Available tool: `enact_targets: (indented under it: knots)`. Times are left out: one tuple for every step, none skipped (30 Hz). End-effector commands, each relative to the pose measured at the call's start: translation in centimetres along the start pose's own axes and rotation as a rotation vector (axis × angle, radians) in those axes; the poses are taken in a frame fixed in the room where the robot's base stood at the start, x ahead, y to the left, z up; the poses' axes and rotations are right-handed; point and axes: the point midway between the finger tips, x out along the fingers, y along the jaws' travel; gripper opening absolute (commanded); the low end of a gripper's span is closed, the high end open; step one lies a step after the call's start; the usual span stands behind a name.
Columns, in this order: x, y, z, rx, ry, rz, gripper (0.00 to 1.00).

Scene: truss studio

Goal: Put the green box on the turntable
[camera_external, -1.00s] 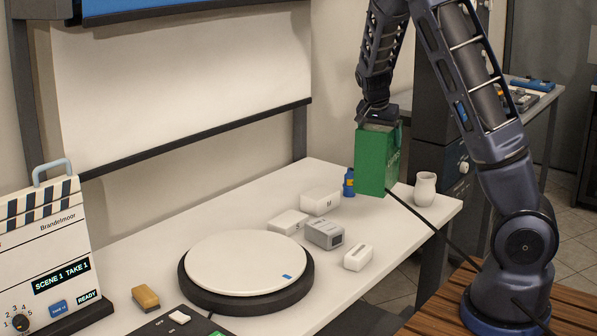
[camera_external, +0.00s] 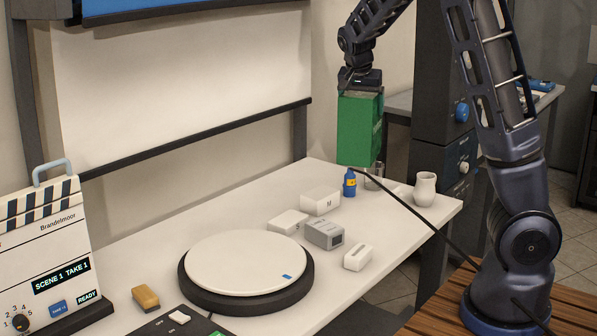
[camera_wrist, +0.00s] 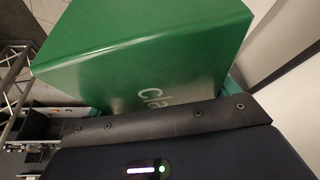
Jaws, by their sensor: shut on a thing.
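The green box (camera_external: 357,130) hangs upright from my gripper (camera_external: 360,88), above the far right part of the white table. My gripper is shut on its top. In the wrist view the green box (camera_wrist: 150,50) fills the upper middle, with part of its white lettering showing; the fingertips are hidden there. The turntable (camera_external: 246,262), a white disc on a black base with a small blue mark, stands empty on the table, lower and to the left of the box.
Between box and turntable stand white boxes (camera_external: 320,200), a grey device (camera_external: 324,235) and a small white block (camera_external: 358,257). A clapperboard (camera_external: 45,255) stands at the left.

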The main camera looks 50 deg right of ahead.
Motion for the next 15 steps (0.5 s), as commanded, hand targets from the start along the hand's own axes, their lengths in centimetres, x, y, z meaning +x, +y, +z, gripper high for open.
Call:
enact_targets:
  knots:
    - [-0.8,-1.7,1.4,-0.041,-0.003,-0.018,0.3]
    - [-1.2,-2.6,2.2,-0.064,-0.004,-0.027,0.3]
    - [-1.8,-3.8,3.4,-0.096,-0.006,-0.039,0.3]
    - [-2.2,-4.6,4.2,-0.119,-0.007,-0.048,0.3]
    - [-2.7,-5.5,5.1,-0.143,-0.008,-0.057,0.3]
    - [-3.3,-6.5,6.3,-0.173,-0.009,-0.069,0.3]
    - [-3.8,-7.3,7.2,-0.196,-0.01,-0.078,0.3]
    - [-4.3,-8.1,8.1,-0.22,-0.01,-0.087,0.3]
    - [-5.0,-9.0,9.3,-0.25,-0.01,-0.099,0.3]
    - [-5.5,-9.8,10.3,-0.274,-0.011,-0.109,0.3]
    - [-6.0,-10.4,11.2,-0.296,-0.011,-0.118,0.3]
    - [-6.7,-11.3,12.5,-0.326,-0.012,-0.13,0.3]
    - [-7.3,-11.9,13.5,-0.35,-0.011,-0.139,0.3]
    - [-7.8,-12.6,14.4,-0.373,-0.011,-0.148,0.3]
    - [-8.6,-13.3,15.8,-0.403,-0.01,-0.16,0.3]
